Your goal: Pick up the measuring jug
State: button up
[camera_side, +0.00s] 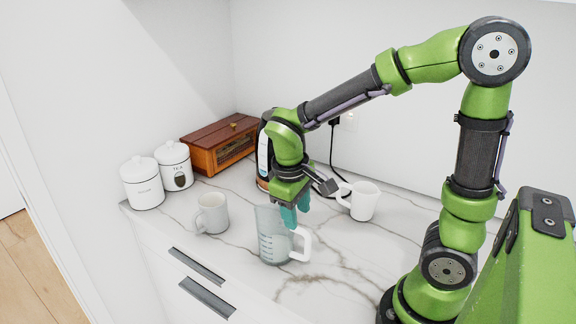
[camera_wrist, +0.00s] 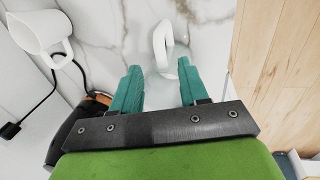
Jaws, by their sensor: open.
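The measuring jug (camera_side: 272,240) is clear with markings and a white handle. It stands upright on the marble counter near its front edge, handle to the right in the side view. My gripper (camera_side: 294,214) is open and points down at the jug's top, by the rim on the handle side. In the wrist view, the teal fingers of my gripper (camera_wrist: 158,68) are spread, with the faint clear jug (camera_wrist: 160,88) between and below them and its white handle (camera_wrist: 160,42) just beyond the tips. I cannot tell whether a finger touches the rim.
A grey mug (camera_side: 212,214) stands left of the jug, a white mug (camera_side: 363,201) behind right. A kettle (camera_side: 264,158) is close behind my gripper. White canisters (camera_side: 143,186) and a wooden box (camera_side: 222,146) stand at back left. The counter right of the jug is clear.

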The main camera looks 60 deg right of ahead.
aim_at(298, 230)
jog(key=shift+w+d+f, duration=0.1)
jog(key=shift+d+f, duration=0.1)
jog(key=shift+f, duration=0.9)
jog(key=shift+d+f, duration=0.25)
jog(key=shift+f, duration=0.85)
jog(key=shift+w+d+f, duration=0.1)
jog(key=shift+d+f, duration=0.1)
jog(key=shift+f, duration=0.9)
grip_shut()
